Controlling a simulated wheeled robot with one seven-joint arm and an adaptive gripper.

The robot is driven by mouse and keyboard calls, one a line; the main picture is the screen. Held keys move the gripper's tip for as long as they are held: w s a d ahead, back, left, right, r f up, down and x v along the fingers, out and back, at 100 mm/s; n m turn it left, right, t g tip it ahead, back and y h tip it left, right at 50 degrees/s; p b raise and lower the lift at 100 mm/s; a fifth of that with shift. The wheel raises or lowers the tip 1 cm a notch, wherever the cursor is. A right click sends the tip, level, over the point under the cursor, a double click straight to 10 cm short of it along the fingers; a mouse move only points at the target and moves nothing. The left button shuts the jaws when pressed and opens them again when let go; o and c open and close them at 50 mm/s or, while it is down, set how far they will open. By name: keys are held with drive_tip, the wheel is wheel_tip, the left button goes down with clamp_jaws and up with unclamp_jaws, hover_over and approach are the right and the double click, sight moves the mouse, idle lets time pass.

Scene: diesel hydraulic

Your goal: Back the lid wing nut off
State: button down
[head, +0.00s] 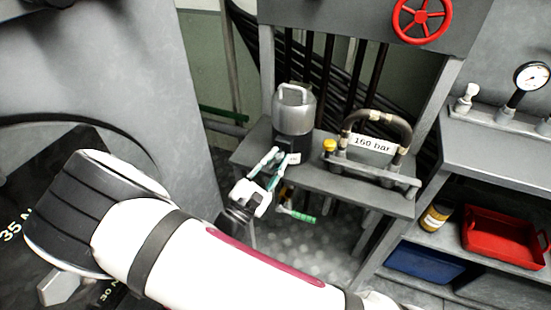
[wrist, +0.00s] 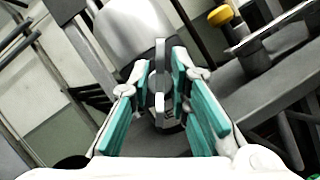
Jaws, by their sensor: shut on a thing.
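A grey canister (head: 294,112) with a light domed top and a dark lower part stands on a grey bench shelf. In the wrist view the canister (wrist: 125,30) fills the upper middle. My gripper (head: 273,165) reaches to the front of its lower part. In the wrist view my gripper (wrist: 166,85) has its teal-padded fingers closed on both sides of an upright grey metal piece, which looks like the wing nut (wrist: 160,58). The fingers hide part of it, and in the head view I cannot make it out.
To the right stand a yellow-capped fitting (head: 329,146) and a hose loop with a "160 bar" label (head: 373,145). A green-handled lever (head: 300,216) hangs below the shelf (head: 385,198). A red tray (head: 503,238) and blue bin (head: 428,262) sit lower right.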

drive_tip(key=n+t+y+p, duration=0.1)
drive_tip(key=n, duration=0.3)
drive_tip(key=n+t+y+p, duration=0.1)
drive_tip(key=n+y, duration=0.1)
drive_tip(key=n, duration=0.2)
drive_tip(key=shift+s+t, duration=0.1)
drive_tip(key=shift+t, duration=0.2)
drive_tip(key=n+y+p, duration=0.1)
drive_tip(key=n+y, duration=0.1)
drive_tip(key=n, duration=0.2)
drive_tip(key=n+t+y+p, duration=0.1)
drive_tip(key=n+y, duration=0.1)
drive_tip(key=n, duration=0.2)
drive_tip(key=shift+y+p, duration=0.3)
drive_tip(key=n+y+p, duration=0.1)
drive_tip(key=n+y, duration=0.1)
drive_tip(key=n, duration=0.2)
drive_tip(key=n+g+y+p, duration=0.1)
drive_tip(key=n+p, duration=0.1)
drive_tip(key=n, duration=0.2)
drive_tip(key=shift+y, duration=0.4)
drive_tip(key=n+g+p, duration=0.1)
drive_tip(key=n, duration=0.1)
drive_tip(key=n+g+y+p, duration=0.1)
drive_tip(key=n+p, duration=0.1)
drive_tip(key=n, duration=0.1)
drive_tip(key=shift+n, duration=0.3)
drive_tip(key=shift+f, duration=0.1)
drive_tip(key=c, duration=1.5)
unclamp_jaws()
